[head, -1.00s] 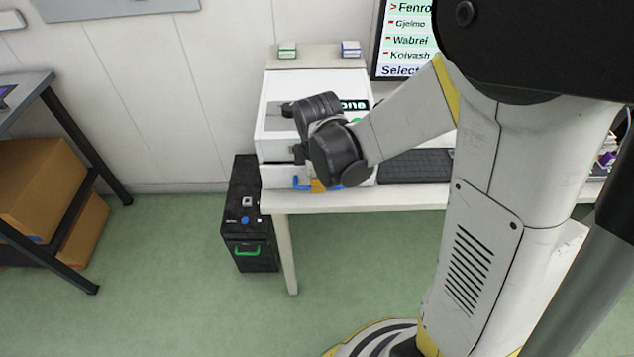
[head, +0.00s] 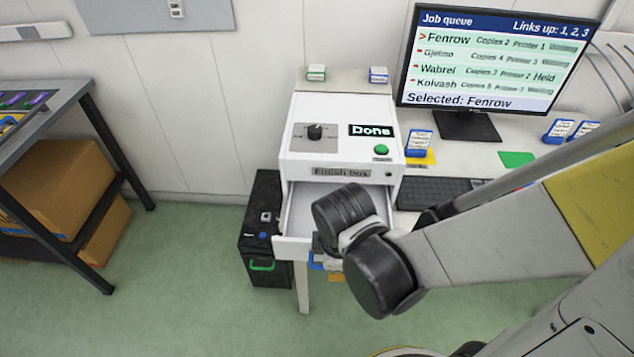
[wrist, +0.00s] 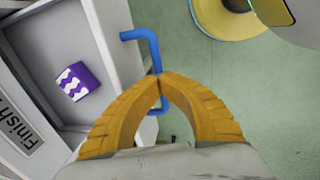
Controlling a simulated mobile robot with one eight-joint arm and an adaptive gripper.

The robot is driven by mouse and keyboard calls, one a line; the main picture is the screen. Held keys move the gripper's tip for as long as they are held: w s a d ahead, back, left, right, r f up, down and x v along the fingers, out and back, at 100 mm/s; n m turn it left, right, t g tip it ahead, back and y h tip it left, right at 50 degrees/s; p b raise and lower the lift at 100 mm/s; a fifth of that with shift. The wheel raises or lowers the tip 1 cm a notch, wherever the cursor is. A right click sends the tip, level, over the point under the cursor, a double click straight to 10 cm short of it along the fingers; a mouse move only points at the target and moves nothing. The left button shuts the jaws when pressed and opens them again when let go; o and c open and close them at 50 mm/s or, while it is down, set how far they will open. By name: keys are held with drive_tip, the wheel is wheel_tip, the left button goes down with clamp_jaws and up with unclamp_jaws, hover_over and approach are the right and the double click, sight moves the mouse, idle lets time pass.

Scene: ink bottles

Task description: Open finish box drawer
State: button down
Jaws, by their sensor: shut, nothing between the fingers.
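The finish box (head: 330,150) is a white cabinet on the desk with a dial, a green button and a sign reading Done. Its drawer (head: 292,246) stands pulled out toward me, with its inside partly hidden by my wrist. In the wrist view the drawer (wrist: 118,62) holds a purple and white item (wrist: 73,82). A blue bent handle (wrist: 143,34) sits on the drawer front. My gripper (wrist: 160,76) is shut, its yellow fingertips meeting at the handle. Part of the handle shows behind and between the curved fingers. In the head view my wrist hides most of the gripper.
A monitor (head: 485,60) and keyboard (head: 440,192) are to the right on the desk. A black bin (head: 265,225) with a green handle stands on the floor below left. A shelf with cardboard boxes (head: 55,185) is at far left. Green floor lies free between.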

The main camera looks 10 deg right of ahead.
drive_tip(key=c, duration=2.1)
unclamp_jaws()
drive_tip(key=shift+s, duration=0.15)
drive_tip(key=shift+c, duration=0.2)
drive_tip(key=o, duration=0.4)
drive_tip(key=shift+c, duration=0.2)
wheel_tip(320, 180, up, 12)
drive_tip(key=s, duration=0.2)
drive_tip(key=shift+a+f, duration=0.15)
drive_tip(key=shift+a, duration=0.25)
drive_tip(key=w+d+r+m+t, duration=0.5)
drive_tip(key=d+m, duration=0.1)
drive_tip(key=m, duration=0.8)
drive_tip(key=shift+d+m+y, duration=0.25)
drive_tip(key=shift+m+y, duration=0.05)
